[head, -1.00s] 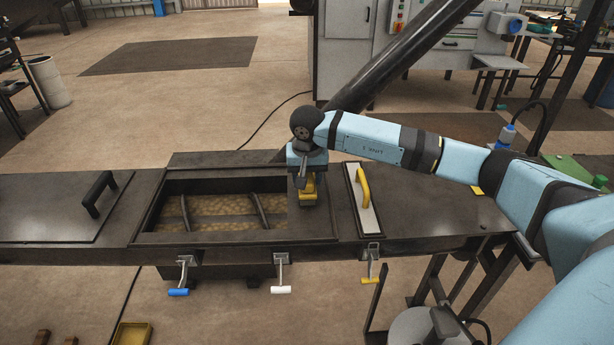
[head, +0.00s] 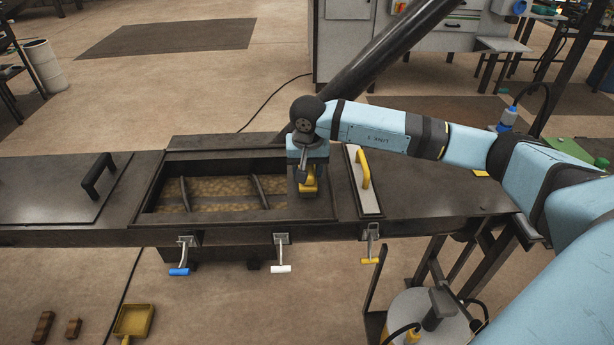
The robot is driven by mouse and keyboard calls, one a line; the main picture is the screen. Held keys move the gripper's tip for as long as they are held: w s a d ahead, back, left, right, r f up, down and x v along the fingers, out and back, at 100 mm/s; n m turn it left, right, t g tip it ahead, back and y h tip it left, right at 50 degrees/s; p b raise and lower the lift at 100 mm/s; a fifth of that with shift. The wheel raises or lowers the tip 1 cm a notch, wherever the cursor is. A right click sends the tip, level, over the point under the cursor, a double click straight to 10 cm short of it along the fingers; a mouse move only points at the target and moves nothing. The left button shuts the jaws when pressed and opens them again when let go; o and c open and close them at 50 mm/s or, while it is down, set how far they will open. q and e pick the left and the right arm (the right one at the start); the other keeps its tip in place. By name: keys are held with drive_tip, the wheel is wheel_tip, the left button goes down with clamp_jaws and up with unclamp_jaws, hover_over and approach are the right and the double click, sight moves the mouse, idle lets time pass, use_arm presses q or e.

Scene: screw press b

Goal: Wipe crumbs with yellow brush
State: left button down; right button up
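My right gripper (head: 303,178) comes in from the right above the right end of a dark open trough (head: 150,218). It appears shut on a yellow brush (head: 309,183), mostly hidden beneath the gripper. The brush is at the trough's right end; whether it touches the surface cannot be told. Yellow-brown crumb-like material (head: 220,187) lies in the trough, crossed by dark bars. My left gripper is not in view.
A pale plate with a yellow handle (head: 363,170) lies right of the trough. A dark lid with a handle (head: 98,178) covers the left. Latches with blue (head: 179,271), white (head: 280,269) and yellow (head: 369,261) grips hang in front. A yellow dustpan (head: 133,321) lies on the floor.

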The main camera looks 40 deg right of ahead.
drive_tip(key=shift+s+a+f, duration=0.2)
drive_tip(key=shift+s+a, duration=0.2)
drive_tip(key=shift+s, duration=0.35)
drive_tip(key=shift+r+p, duration=0.3)
drive_tip(key=shift+r, duration=0.45)
drive_tip(key=shift+w+d, duration=0.4)
drive_tip(key=shift+w, duration=0.3)
drive_tip(key=shift+w+d, duration=0.4)
drive_tip(key=shift+w, duration=0.25)
drive_tip(key=shift+w+d, duration=0.4)
drive_tip(key=shift+w, duration=0.3)
